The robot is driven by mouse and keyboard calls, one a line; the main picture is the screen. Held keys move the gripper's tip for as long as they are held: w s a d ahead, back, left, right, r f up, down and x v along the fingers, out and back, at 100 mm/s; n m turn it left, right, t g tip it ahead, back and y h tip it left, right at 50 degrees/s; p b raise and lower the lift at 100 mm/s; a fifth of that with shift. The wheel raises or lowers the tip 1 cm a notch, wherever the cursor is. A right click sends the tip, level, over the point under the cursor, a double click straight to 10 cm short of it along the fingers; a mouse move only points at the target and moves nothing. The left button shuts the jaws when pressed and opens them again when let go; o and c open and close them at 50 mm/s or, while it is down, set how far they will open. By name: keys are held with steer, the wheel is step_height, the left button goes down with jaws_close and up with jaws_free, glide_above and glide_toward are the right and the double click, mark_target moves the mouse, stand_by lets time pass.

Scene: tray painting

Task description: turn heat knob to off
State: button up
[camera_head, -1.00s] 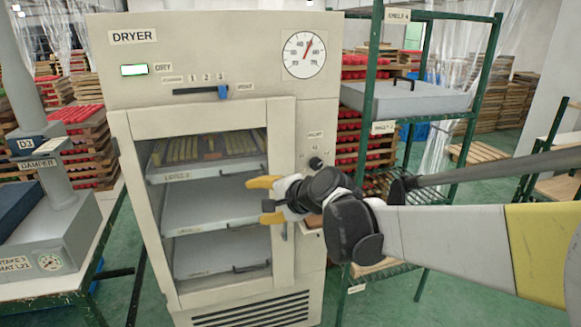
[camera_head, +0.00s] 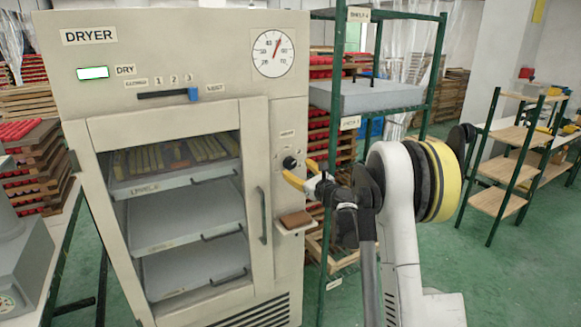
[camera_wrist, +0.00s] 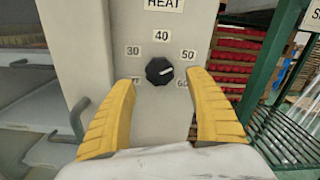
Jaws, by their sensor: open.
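The heat knob (camera_wrist: 159,71) is a black round dial on the dryer's front panel, under a HEAT label (camera_wrist: 164,4). Numbers 30, 40, 50 and 60 ring it, and its light pointer mark aims to the upper right, between 50 and 60. In the head view the knob (camera_head: 290,162) is small, right of the dryer door. My gripper (camera_head: 300,172) is close to it with yellow fingers apart. In the wrist view my gripper (camera_wrist: 162,108) is open, with one finger on each side of the knob and nothing between them. The label at lower left is partly hidden by the left finger.
The dryer (camera_head: 190,105) has a glazed door with trays inside and a vertical handle (camera_head: 262,215). A small brown pad on a ledge (camera_head: 295,219) juts out below the knob. A green shelf rack (camera_head: 433,75) stands right of the dryer.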

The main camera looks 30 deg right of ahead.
mark_target(291, 164)
steer(key=w+b, duration=0.1)
steer(key=w, duration=0.4)
steer(key=shift+w+a, duration=0.1)
steer(key=shift+w, duration=0.25)
steer(key=c, duration=1.2)
